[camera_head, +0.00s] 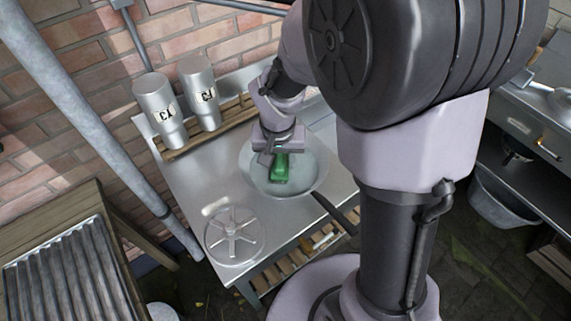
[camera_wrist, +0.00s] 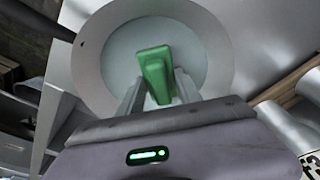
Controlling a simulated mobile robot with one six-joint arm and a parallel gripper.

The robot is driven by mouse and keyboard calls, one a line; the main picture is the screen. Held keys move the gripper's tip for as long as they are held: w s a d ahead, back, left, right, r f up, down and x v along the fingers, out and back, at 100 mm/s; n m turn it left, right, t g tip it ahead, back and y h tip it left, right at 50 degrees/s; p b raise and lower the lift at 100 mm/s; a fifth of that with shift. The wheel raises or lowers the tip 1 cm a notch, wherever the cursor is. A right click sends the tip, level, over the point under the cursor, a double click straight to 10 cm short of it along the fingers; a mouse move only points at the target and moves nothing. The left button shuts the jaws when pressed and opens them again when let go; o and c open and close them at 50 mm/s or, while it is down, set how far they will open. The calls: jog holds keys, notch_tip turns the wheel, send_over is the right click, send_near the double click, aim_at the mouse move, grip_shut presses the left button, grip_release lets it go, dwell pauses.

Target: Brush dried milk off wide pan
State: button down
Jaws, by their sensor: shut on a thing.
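The wide pan (camera_head: 308,172) lies on the metal table, its dark handle (camera_head: 335,213) reaching over the front edge. In the wrist view the pan's pale round rim (camera_wrist: 217,50) surrounds a grey-green floor. My gripper (camera_head: 272,158) is over the pan, shut on a green block-like brush (camera_head: 280,176). The brush also shows between the two fingers in the wrist view (camera_wrist: 155,72). It is over the pan's floor; I cannot tell whether it touches. The brush's underside and any dried milk beneath it are hidden.
Two metal cups (camera_head: 161,110) with labels stand on a wooden slatted rack (camera_head: 188,143) at the back. A round spoked disc (camera_head: 234,236) lies at the table's front left. A pale smear (camera_head: 214,207) is beside it. A pipe (camera_head: 95,125) slants past the left edge.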

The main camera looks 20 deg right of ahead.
aim_at(285, 177)
jog(key=shift+f+b, duration=0.2)
jog(key=shift+b, duration=0.1)
jog(key=shift+s+d+b, duration=0.2)
jog(key=shift+s+d, duration=0.1)
jog(key=shift+s, duration=0.55)
jog(key=shift+s+d+b, duration=0.15)
jog(key=shift+s+d, duration=0.1)
jog(key=shift+s, duration=0.6)
jog(key=shift+s+a, duration=0.1)
jog(key=shift+a, duration=0.4)
jog(key=shift+w+a, duration=0.15)
jog(key=shift+w, duration=0.05)
jog(key=shift+w+a, duration=0.25)
jog(key=shift+w, duration=0.5)
jog(key=shift+w+a, duration=0.2)
jog(key=shift+w, duration=0.5)
jog(key=shift+f+b, duration=0.25)
jog(key=shift+b, duration=0.1)
jog(key=shift+s+d+f+b, duration=0.1)
jog(key=shift+s+d+b, duration=0.15)
jog(key=shift+s, duration=0.7)
jog(key=shift+s+d+f+b, duration=0.15)
jog(key=shift+s+d, duration=0.2)
jog(key=shift+s, duration=0.55)
jog(key=shift+r, duration=0.1)
notch_tip(285, 177, up, 6)
jog(key=p, duration=0.5)
jog(key=shift+w+r, duration=0.1)
jog(key=shift+r, duration=0.05)
